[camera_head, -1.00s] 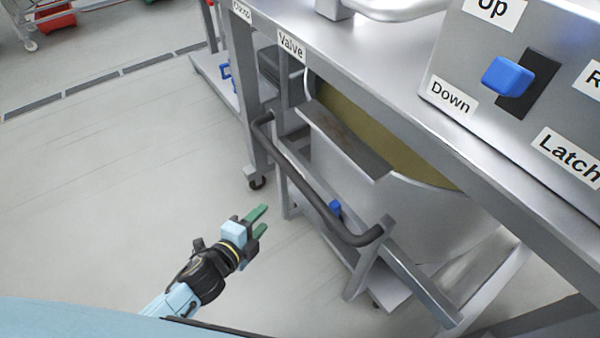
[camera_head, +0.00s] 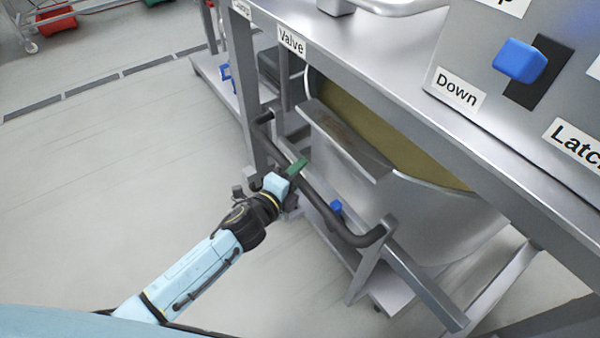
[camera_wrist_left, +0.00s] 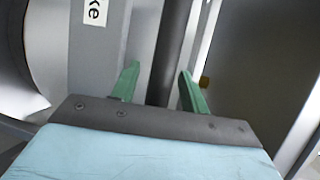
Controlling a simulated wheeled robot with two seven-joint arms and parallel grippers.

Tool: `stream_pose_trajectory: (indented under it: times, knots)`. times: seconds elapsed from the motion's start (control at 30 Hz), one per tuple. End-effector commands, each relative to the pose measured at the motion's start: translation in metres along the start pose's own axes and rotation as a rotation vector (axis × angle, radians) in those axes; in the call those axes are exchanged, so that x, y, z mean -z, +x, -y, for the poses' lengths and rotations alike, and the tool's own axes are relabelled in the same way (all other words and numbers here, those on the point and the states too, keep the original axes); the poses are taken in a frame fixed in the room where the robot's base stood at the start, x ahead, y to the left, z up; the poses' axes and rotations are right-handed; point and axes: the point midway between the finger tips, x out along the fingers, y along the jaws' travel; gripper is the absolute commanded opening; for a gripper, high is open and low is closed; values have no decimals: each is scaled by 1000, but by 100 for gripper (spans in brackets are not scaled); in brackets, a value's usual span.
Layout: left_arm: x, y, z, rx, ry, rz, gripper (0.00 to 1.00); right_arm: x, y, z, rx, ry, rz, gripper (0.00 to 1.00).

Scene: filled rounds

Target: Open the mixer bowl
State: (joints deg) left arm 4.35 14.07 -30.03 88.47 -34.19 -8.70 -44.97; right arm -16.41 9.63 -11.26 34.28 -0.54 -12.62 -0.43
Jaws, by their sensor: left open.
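The mixer bowl (camera_head: 440,215) is a large silver vessel under the steel frame, with a yellowish inside. A dark bar handle (camera_head: 325,212) runs along its front. My left gripper (camera_head: 296,170) is at the upper-left part of this handle, with its green fingertips over it. In the left wrist view my left gripper (camera_wrist_left: 157,85) is open, and the dark handle bar (camera_wrist_left: 172,50) runs between its two green fingers. I cannot tell whether either finger touches the bar. My right gripper is in neither view.
A control panel with a blue switch (camera_head: 520,60) and a "Down" label (camera_head: 457,88) stands at upper right. A "Valve" label (camera_head: 291,40) is on the frame. A red bin (camera_head: 55,22) is far left. The floor at left is clear.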

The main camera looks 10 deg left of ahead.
Motion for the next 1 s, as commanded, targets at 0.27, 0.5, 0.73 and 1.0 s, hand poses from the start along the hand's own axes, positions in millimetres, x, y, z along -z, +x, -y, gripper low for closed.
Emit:
stream_pose_trajectory:
  times: [0.27, 0.5, 0.73, 1.0]
  knots:
    - [0, 17, 0, 0, -1, 0, 45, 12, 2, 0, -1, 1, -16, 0]
    - [0, 17, 0, 0, -1, 0, 42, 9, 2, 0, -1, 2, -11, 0]
    - [0, 16, 0, 0, -1, 0, 12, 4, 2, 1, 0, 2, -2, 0]
    - [0, 16, 0, 0, -2, 0, 0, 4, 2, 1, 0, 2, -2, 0]
